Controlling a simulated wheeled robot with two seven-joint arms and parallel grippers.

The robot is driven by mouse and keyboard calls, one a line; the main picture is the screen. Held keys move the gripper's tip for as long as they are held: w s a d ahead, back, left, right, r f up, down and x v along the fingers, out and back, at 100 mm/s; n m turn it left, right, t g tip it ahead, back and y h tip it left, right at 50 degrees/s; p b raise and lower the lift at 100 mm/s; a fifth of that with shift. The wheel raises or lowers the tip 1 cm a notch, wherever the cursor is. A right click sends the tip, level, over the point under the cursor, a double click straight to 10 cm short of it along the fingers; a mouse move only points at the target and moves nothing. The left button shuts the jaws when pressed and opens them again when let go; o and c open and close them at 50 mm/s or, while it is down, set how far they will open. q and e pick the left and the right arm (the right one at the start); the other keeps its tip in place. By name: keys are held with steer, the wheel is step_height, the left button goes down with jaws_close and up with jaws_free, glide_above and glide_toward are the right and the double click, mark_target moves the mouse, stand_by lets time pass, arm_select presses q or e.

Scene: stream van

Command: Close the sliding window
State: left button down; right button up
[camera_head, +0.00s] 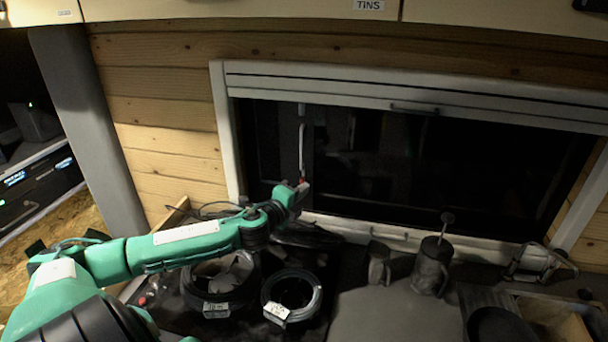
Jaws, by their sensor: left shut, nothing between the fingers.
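The sliding window (400,165) is set in a white frame in the wood-panelled wall, with dark glass. A dark upright sash edge stands left of the middle and carries a pale vertical handle (302,150). Whether an open gap shows beside the sash is too dark to tell. My left arm reaches in from the left, and its gripper (303,186) is shut at the lower end of this handle, close to the glass. Whether it touches the handle cannot be told. My right gripper is out of view.
Below the window, a worktop holds two black coils (291,294) with white tags, a dark mug (378,264), a dark jug (431,267) and a wire rack (537,262). A rolled white blind (400,92) runs along the top of the window. Overhead cupboards (240,10) hang above.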

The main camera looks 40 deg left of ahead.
mark_target(312, 169)
arm_select(q)
steer(key=w+p, duration=0.1)
steer(key=w, duration=0.1)
steer(key=w+p, duration=0.1)
steer(key=w, duration=0.2)
steer(key=w+a+p, duration=0.1)
steer(key=w, duration=0.2)
steer(key=shift+w+f, duration=0.15)
steer(key=a, duration=0.1)
steer(key=s+a+p, duration=0.1)
steer(key=shift+s+a, duration=0.15)
steer(key=shift+a, duration=0.15)
steer(key=shift+s+a+r+p, duration=0.2)
steer(key=shift+s+a+p, duration=0.1)
steer(key=shift+a+p, duration=0.1)
steer(key=shift+w, duration=0.1)
steer(key=shift+a, duration=0.15)
